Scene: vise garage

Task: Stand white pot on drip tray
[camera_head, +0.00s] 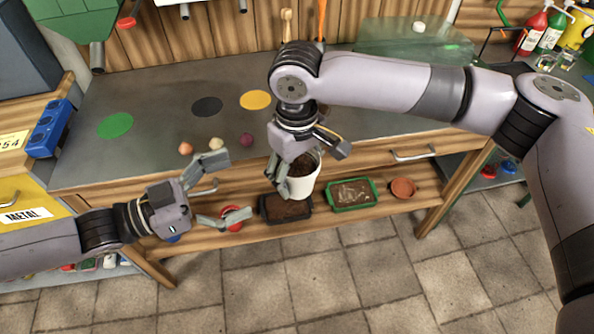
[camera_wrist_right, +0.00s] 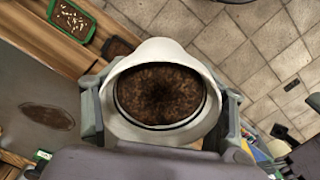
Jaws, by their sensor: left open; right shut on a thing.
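The white pot (camera_head: 303,182), filled with brown soil, is held upright or nearly so in my right gripper (camera_head: 289,177), in front of the bench edge. In the right wrist view the pot's white rim (camera_wrist_right: 165,50) lies between the fingers. On the lower shelf are a black tray (camera_head: 285,209) with brown contents, a green tray (camera_head: 352,194) and a small round terracotta dish (camera_head: 403,187). I cannot tell which is the drip tray. The pot partly overlaps the black tray in the head view. My left gripper (camera_head: 219,188) is open and empty, left of the pot.
A red round item (camera_head: 235,217) sits on the shelf behind the left gripper's lower finger. Green (camera_head: 115,125), black (camera_head: 207,107) and yellow (camera_head: 256,100) discs and several small round objects lie on the grey benchtop. A drawer handle (camera_head: 413,154) juts from the bench front.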

